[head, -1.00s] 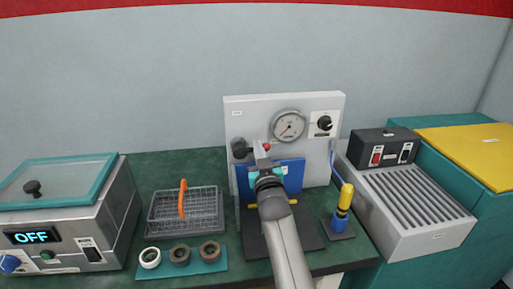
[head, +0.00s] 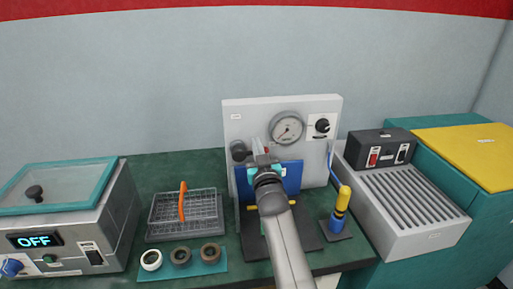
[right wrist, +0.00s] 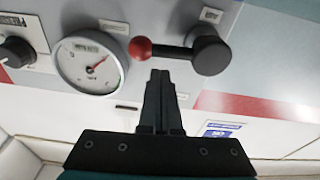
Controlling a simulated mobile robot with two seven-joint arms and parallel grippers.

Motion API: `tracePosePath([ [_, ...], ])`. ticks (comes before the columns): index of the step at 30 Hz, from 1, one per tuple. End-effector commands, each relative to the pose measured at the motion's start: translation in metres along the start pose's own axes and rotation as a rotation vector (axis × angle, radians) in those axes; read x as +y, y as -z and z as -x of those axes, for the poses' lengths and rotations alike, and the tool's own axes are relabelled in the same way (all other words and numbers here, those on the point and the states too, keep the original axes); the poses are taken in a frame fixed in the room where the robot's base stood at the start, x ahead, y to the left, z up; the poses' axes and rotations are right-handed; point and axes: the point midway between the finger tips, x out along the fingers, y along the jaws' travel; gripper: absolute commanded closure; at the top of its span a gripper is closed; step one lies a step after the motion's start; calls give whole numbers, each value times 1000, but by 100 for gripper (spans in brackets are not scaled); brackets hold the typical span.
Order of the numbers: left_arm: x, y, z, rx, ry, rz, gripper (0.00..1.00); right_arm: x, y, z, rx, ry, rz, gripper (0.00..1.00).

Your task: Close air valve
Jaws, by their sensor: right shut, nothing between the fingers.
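The air valve shows as a dark round hub (head: 239,150) on the left of the pale upright panel (head: 255,110). In the right wrist view its hub (right wrist: 211,55) carries a black lever lying about level, with a red ball (right wrist: 140,47) on its end towards the gauge. My right gripper (right wrist: 160,75) is shut and empty, its fingertips right by the lever's middle; I cannot tell if they touch it. In the head view my right gripper (head: 260,146) covers most of the lever. My left gripper is not in view.
The pressure gauge (head: 286,128) and a black knob (head: 322,125) sit right of the valve. A blue plate (head: 292,174) is below. A wire basket (head: 205,213) and rings on a teal mat (head: 208,267) lie left. A blue-yellow tool (head: 340,210) stands right.

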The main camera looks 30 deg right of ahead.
Motion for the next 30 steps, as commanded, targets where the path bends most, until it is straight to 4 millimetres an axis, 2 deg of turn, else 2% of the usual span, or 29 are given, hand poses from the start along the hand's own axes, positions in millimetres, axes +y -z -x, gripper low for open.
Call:
tracePosePath([
  [1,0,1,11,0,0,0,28,2,12,-4,1,0,0,100],
  [4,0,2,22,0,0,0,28,4,26,-9,2,0,0,100],
  [6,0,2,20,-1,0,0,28,3,18,7,-3,1,0,100],
  [18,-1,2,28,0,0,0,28,3,18,71,-1,0,-1,100],
  [24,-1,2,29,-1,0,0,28,3,18,89,0,1,-1,100],
  [30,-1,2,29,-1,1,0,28,3,19,93,2,1,-1,100],
])
